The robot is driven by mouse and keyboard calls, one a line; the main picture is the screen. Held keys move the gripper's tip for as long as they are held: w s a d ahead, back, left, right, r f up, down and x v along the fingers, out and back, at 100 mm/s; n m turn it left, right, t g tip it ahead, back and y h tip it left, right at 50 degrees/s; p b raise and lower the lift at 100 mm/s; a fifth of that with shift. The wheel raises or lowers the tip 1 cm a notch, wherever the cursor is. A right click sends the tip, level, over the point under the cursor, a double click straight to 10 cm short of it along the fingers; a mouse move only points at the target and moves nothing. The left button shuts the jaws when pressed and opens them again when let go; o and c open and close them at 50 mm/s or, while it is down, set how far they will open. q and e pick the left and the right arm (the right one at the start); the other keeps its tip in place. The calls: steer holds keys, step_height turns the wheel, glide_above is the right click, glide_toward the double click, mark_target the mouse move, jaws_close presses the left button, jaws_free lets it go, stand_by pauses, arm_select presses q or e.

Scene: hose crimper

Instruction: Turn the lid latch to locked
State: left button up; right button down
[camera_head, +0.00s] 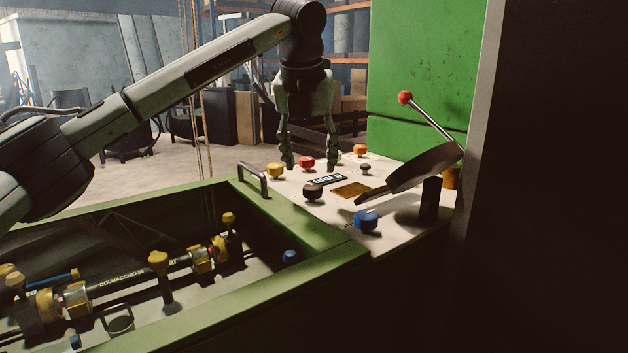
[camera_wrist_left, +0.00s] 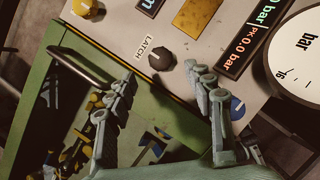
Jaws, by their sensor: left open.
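The latch knob (camera_head: 313,191) is a dark round knob on the pale control panel (camera_head: 300,209). In the left wrist view the latch knob (camera_wrist_left: 161,54) sits beside the printed word LATCH and shows a light mark. My left gripper (camera_head: 309,167) points down above the panel, open and empty. In the left wrist view its fingertips (camera_wrist_left: 160,73) lie on either side of the knob in the picture, apart from it. I cannot tell the knob's locked mark. My right gripper is out of view.
Yellow (camera_head: 275,171), red (camera_head: 306,162), orange (camera_head: 360,150) and blue (camera_head: 367,219) knobs surround the latch knob. A red-tipped lever (camera_head: 405,98) and a tilted gauge (camera_head: 424,165) rise at right. A metal handle (camera_head: 253,180) stands on the green frame (camera_head: 318,232). A hose (camera_head: 130,280) lies in the bay.

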mark_target(312, 186)
arm_select(q)
steer(key=x, duration=0.6)
steer(key=shift+w+f+p, duration=0.1)
steer(key=shift+f+p, duration=0.15)
steer(key=shift+p, duration=0.1)
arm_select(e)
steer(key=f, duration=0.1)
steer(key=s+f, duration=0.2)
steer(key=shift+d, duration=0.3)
arm_select(q)
steer(key=shift+c, duration=0.2)
steer(key=c, duration=1.1)
